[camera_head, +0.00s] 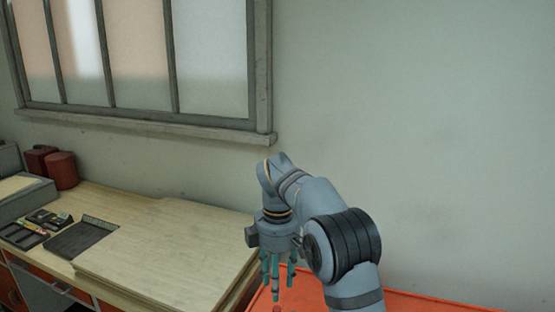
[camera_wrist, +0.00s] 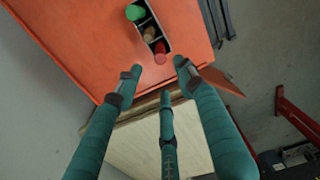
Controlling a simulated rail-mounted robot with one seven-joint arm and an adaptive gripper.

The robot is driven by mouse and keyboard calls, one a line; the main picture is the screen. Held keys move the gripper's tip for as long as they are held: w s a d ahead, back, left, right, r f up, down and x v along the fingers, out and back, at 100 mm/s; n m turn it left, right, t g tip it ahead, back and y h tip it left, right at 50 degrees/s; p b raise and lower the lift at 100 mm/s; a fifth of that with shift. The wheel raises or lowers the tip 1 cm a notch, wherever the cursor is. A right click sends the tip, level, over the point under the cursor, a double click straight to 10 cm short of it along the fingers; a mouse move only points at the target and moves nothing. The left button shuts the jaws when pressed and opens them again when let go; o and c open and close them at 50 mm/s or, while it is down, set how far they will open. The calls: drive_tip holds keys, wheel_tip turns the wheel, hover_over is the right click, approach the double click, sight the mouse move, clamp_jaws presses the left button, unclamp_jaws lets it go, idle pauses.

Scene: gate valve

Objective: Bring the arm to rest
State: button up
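My gripper (camera_head: 277,272) hangs fingers down from the bent arm, near the left edge of the orange surface (camera_head: 400,302). Its teal fingers are spread apart with nothing between them. In the wrist view the gripper (camera_wrist: 160,78) also shows open and empty, and the orange surface (camera_wrist: 78,42) lies beyond the fingertips. No gate valve can be made out in either view.
A small box (camera_wrist: 150,38) with green, tan and red rounded items sits on the orange surface. A wooden desk (camera_head: 160,245) stands at left, with red canisters (camera_head: 62,170) at its back. A window (camera_head: 140,60) and bare wall are behind.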

sight(277, 308)
wheel_tip(277, 308, down, 11)
drive_tip(key=shift+s+f, duration=0.1)
wheel_tip(277, 308, up, 2)
drive_tip(key=shift+r+p, duration=0.2)
drive_tip(key=shift+p, duration=0.9)
drive_tip(key=shift+r+p, duration=0.4)
drive_tip(key=shift+r, duration=0.25)
